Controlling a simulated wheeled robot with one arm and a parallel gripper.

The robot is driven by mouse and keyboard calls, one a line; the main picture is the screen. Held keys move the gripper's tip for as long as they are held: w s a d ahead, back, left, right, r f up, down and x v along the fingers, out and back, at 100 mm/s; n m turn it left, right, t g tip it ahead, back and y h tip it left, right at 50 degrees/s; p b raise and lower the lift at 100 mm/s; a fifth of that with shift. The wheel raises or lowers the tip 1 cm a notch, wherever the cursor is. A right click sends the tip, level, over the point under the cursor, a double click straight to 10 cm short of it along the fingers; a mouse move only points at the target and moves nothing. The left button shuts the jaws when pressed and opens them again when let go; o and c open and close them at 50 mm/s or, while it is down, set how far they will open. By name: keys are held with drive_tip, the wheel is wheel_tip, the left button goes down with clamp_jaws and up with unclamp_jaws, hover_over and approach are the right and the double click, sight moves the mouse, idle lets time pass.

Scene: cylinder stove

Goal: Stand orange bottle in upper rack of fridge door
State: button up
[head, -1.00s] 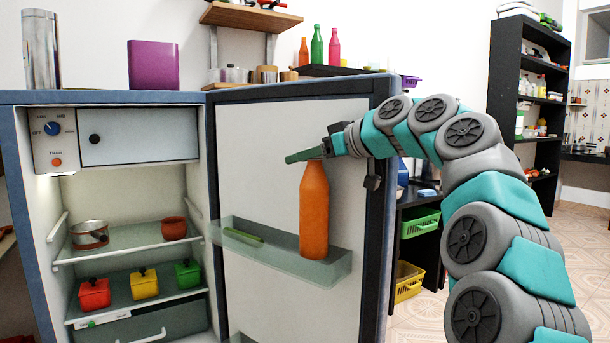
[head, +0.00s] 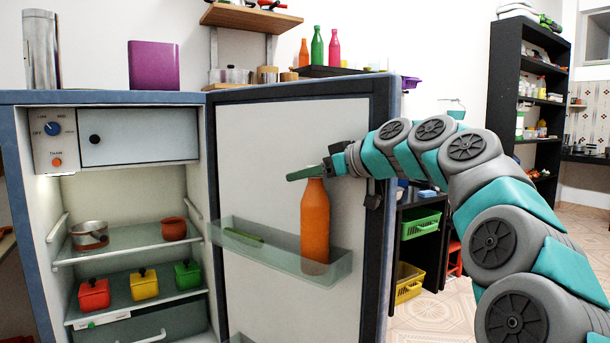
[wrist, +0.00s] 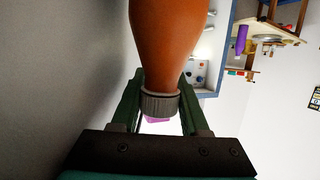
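The orange bottle (head: 315,215) stands upright at the upper rack (head: 270,254) of the open fridge door, toward its right part. Its lower end shows through the rack's clear front wall, so it is inside the rack. Whether its base touches the rack floor is hard to tell. My gripper (head: 308,173) is at the top of the bottle, reaching in from the right. In the wrist view the bottle (wrist: 167,40) has its grey cap between my two green fingers (wrist: 161,100), which close on it from both sides.
A green item (head: 243,236) lies in the rack's left part. The fridge door (head: 350,140) stands open behind the bottle. Inside the fridge, pots stand on the shelves (head: 130,240). A black shelf unit with green (head: 420,225) and yellow baskets is right of the door.

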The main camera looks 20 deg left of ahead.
drive_tip(key=o, duration=0.4)
drive_tip(key=shift+r, duration=0.1)
drive_tip(key=shift+r, duration=0.2)
drive_tip(key=b+v, duration=0.1)
drive_tip(key=v, duration=1.1)
drive_tip(key=shift+f, duration=0.15)
drive_tip(key=s+d+f+m+g+h, duration=0.1)
drive_tip(key=s+f+m+h, duration=0.1)
drive_tip(key=s+f, duration=0.4)
drive_tip(key=s+d+f+m+g+h, duration=0.15)
drive_tip(key=s+f, duration=0.25)
drive_tip(key=f, duration=0.4)
drive_tip(key=s+d+f+m+g+h, duration=0.2)
drive_tip(key=s+d+f+m+h, duration=0.3)
drive_tip(key=s+d+f, duration=0.7)
drive_tip(key=s+d+f+m+g+h, duration=0.2)
drive_tip(key=s+d+f+m+h, duration=0.3)
drive_tip(key=s+d+f, duration=0.7)
drive_tip(key=s+f, duration=0.5)
drive_tip(key=f, duration=0.2)
drive_tip(key=shift+s+f+m, duration=0.25)
drive_tip(key=shift+f+m, duration=0.1)
